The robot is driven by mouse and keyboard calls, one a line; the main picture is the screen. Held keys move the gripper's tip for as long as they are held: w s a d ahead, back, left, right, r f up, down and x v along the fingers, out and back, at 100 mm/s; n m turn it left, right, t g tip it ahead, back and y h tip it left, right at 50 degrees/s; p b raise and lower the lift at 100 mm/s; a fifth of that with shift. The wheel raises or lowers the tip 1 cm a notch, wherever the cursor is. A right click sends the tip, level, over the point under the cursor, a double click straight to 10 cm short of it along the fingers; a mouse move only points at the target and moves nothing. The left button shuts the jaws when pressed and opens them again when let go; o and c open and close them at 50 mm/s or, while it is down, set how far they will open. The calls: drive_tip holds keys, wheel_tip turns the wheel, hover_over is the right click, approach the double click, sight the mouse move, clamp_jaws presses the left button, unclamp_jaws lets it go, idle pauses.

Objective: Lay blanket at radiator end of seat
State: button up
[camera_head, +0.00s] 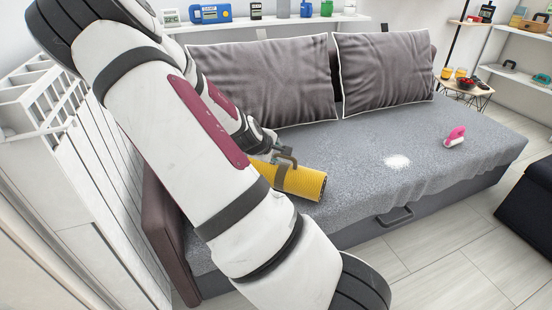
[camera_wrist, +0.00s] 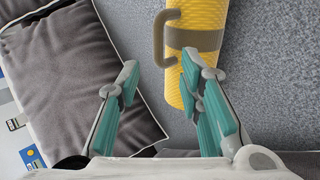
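The rolled yellow blanket (camera_head: 304,184) with a brown strap and handle lies on the grey seat (camera_head: 350,175), at its left end near the white radiator (camera_head: 75,130). In the wrist view the blanket (camera_wrist: 205,12) is at the upper middle, and its handle (camera_wrist: 158,40) sticks out to the left. My gripper (camera_wrist: 158,72) has its two teal-padded fingers spread, with the handle just beyond the gap between the tips. Nothing is held between them. In the head view my arm hides most of the gripper and the near left end of the seat.
Two grey cushions (camera_head: 265,82) lean at the back of the seat. A pink-handled brush (camera_head: 455,136) and a white powdery patch (camera_head: 397,161) are on the right half of the seat. A small side table (camera_head: 463,88) stands behind the right end. A dark ottoman (camera_head: 530,205) is at right.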

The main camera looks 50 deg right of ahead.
drive_tip(key=s+a+r+m+y, duration=0.1)
drive_tip(key=s+a+r+y, duration=0.2)
drive_tip(key=a, duration=0.7)
drive_tip(key=s+a+r+m+y, duration=0.1)
drive_tip(key=a+r+y, duration=0.25)
drive_tip(key=a, duration=0.55)
drive_tip(key=s+a+r+m+y, duration=0.1)
drive_tip(key=s+a+r+y, duration=0.3)
drive_tip(key=a, duration=0.6)
drive_tip(key=s+a+r+g, duration=0.1)
drive_tip(key=s+a+r, duration=0.3)
drive_tip(key=s, duration=0.5)
drive_tip(key=s+a+r+h, duration=0.1)
drive_tip(key=s+a+r, duration=0.3)
drive_tip(key=s, duration=0.5)
drive_tip(key=shift+s+a+r+g, duration=0.3)
drive_tip(key=shift+a+r+g, duration=0.1)
drive_tip(key=shift+r, duration=0.15)
drive_tip(key=shift+h, duration=0.25)
wheel_tip(320, 180, up, 29)
drive_tip(key=t+p, duration=0.4)
drive_tip(key=p, duration=2.3)
drive_tip(key=shift+d+r+p, duration=0.15)
drive_tip(key=shift+d+p, duration=0.1)
drive_tip(key=shift+p, duration=0.05)
